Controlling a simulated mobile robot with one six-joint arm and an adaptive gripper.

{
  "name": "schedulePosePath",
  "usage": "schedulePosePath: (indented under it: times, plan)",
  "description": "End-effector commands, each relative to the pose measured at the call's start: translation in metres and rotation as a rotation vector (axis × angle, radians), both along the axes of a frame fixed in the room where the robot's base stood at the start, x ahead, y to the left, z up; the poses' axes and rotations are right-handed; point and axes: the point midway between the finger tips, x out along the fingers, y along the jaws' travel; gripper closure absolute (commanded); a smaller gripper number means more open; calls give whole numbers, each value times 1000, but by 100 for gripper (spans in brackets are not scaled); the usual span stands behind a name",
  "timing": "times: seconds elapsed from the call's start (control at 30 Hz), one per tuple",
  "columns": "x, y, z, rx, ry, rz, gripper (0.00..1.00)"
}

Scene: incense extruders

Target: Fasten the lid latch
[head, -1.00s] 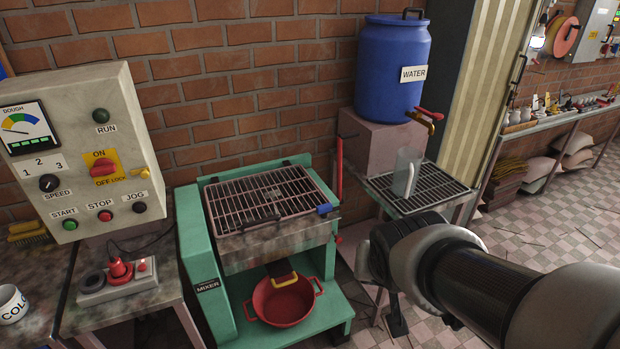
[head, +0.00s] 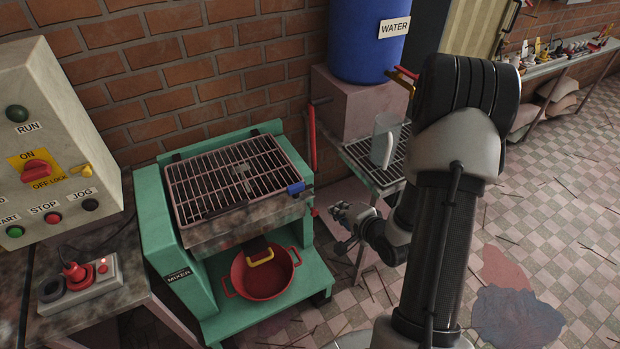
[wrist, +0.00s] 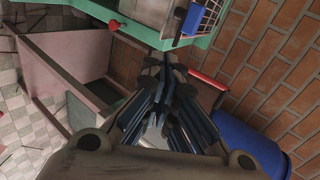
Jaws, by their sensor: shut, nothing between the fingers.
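The green mixer (head: 156,222) stands left of centre in the head view. Its barred lid (head: 205,183) lies flat and looks closed over the trough. A small blue latch (head: 295,188) sits at the lid's front right corner; it also shows at the top of the wrist view (wrist: 194,20). I cannot tell how the latch is engaged. My gripper (head: 340,214) is shut and empty, right of the mixer and apart from the latch. In the wrist view my gripper (wrist: 163,70) points toward the mixer's side.
A red lever (head: 312,137) rises at the mixer's right rear. A jug (head: 383,140) stands on a grated stand (head: 358,155) behind my gripper, below the blue water barrel (head: 368,45). A red pan (head: 252,279) sits on the mixer's lower shelf. Open floor lies right.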

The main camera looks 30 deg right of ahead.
Motion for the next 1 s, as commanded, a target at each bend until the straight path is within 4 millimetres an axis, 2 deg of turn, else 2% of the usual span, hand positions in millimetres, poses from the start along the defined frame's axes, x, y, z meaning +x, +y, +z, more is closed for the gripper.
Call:
schedulePosePath:
  times: [0.17, 0.6, 0.77, 1.0]
  plan:
    - [-3, 1, -5, 73, -31, -29, 100]
    - [1, 1, -8, 75, -34, -28, 100]
    - [20, 3, -20, 75, -36, -25, 100]
    - [65, 5, -47, 74, -36, -26, 100]
